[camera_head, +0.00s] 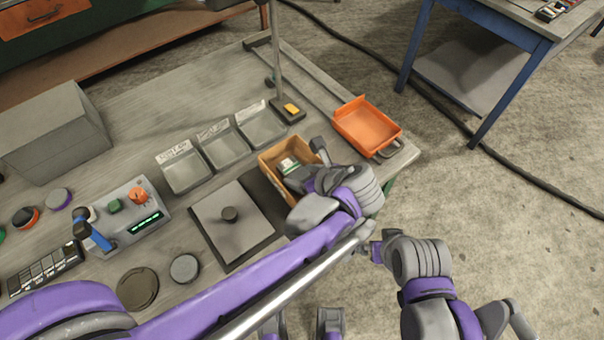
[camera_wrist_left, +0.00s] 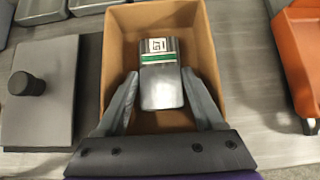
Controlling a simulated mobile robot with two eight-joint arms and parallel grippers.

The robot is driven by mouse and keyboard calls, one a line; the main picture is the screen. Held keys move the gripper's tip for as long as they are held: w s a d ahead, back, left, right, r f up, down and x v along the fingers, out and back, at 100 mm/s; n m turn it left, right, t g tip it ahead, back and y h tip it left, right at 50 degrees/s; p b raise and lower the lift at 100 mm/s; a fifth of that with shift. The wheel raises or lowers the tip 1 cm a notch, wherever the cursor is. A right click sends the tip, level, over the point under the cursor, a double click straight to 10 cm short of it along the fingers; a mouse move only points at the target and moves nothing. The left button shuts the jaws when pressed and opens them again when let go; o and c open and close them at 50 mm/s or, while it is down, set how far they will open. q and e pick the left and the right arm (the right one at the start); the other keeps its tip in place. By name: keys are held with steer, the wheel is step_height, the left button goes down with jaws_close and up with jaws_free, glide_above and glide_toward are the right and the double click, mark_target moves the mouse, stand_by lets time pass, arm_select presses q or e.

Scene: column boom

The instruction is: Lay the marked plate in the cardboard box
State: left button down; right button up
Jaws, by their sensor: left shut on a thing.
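The marked plate (camera_wrist_left: 162,85) is a small grey metal piece with a dark symbol on a white patch and a green stripe. My left gripper (camera_wrist_left: 160,76) is shut on it, one finger on each side. The plate is inside the outline of the open cardboard box (camera_wrist_left: 207,52); whether it touches the floor of the box I cannot tell. In the head view the box (camera_head: 266,165) is partly hidden by my left gripper (camera_head: 304,172), and the plate (camera_head: 289,163) shows beside the fingers. My right gripper (camera_head: 368,247) is off the table's near side, its fingers unclear.
An orange tray (camera_head: 366,127) stands right of the box. Several grey bins (camera_head: 222,148) are left of it, near a post (camera_head: 275,50). A flat square plate with a knob (camera_head: 230,214) and a control box (camera_head: 130,215) lie further left.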

arm_select(q)
steer(key=shift+c, duration=1.4)
jaws_free()
steer(key=shift+r, duration=0.1)
steer(key=p+v, duration=0.1)
steer(key=v, duration=1.1)
